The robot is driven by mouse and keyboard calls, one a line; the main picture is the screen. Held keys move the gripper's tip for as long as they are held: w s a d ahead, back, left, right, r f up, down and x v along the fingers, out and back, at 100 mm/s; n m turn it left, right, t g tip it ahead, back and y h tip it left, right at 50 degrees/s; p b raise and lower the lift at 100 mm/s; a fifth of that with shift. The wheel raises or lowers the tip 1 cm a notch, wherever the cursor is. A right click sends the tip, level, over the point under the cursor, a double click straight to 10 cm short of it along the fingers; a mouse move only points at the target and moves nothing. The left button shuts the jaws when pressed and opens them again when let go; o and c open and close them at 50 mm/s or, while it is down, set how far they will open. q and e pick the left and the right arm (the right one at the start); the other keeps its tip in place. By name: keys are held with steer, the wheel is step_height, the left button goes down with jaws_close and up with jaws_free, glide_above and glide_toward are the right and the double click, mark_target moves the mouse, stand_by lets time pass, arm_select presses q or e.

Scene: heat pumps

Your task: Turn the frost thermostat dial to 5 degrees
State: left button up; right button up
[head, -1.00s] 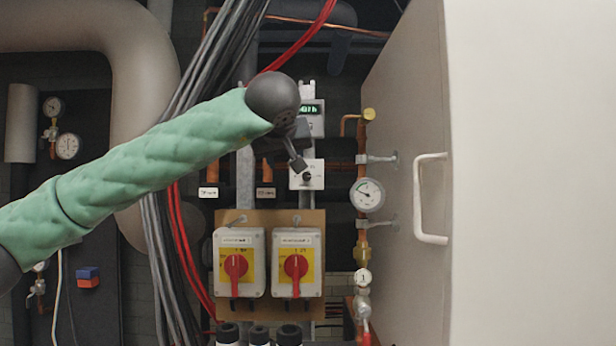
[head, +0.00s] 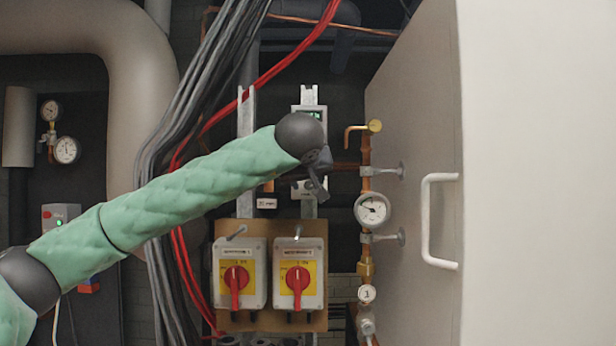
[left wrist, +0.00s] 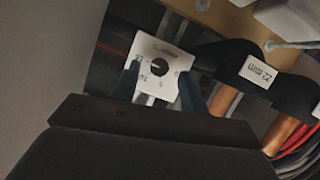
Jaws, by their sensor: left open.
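The frost thermostat, a small white plate (head: 299,190), is on the vertical rail below a display unit. My left gripper (head: 318,188) is in front of it in the head view and hides much of it. My right gripper is in neither view.
Two isolator switches with red handles (head: 236,279) (head: 298,280) sit on a board below. A pressure gauge (head: 372,209) and copper pipe are to the right. A large panel with a white handle (head: 430,222) stands further right. Cables run behind my left arm.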

arm_select(q)
steer(key=shift+w+d+f, duration=0.1)
steer(key=shift+w+f, duration=0.2)
steer(key=shift+w, duration=0.25)
steer(key=shift+s+r, duration=0.1)
steer(key=shift+s, duration=0.05)
steer(key=shift+c, duration=1.3)
steer(key=c, duration=0.7)
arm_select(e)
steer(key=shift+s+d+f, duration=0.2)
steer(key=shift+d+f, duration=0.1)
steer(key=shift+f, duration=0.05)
